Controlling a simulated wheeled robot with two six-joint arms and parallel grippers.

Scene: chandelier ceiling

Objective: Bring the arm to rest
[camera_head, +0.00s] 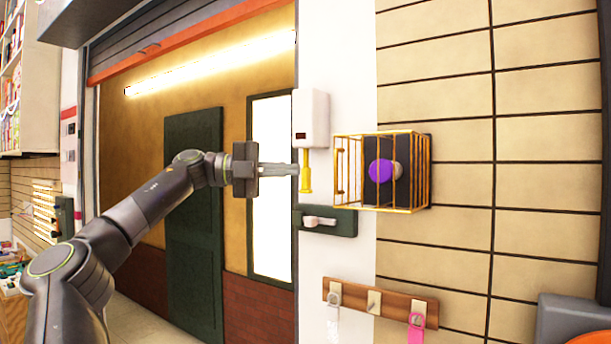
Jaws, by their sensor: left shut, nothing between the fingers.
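My left arm (137,210) comes in from the lower left and reaches out to the right at mid-height. My left gripper (296,170) is shut and empty, its fingers pointing right. In the picture its tips lie just left of a yellow handle hanging under a white wall box; I cannot tell whether they touch. My right gripper is not in view.
A white box (311,118) with a yellow handle (306,178) is on the white wall. Right of it a yellow wire cage (415,172) surrounds a purple button (381,171). Below are a dark green plate with a lever (321,222) and a wooden hook rail (392,306).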

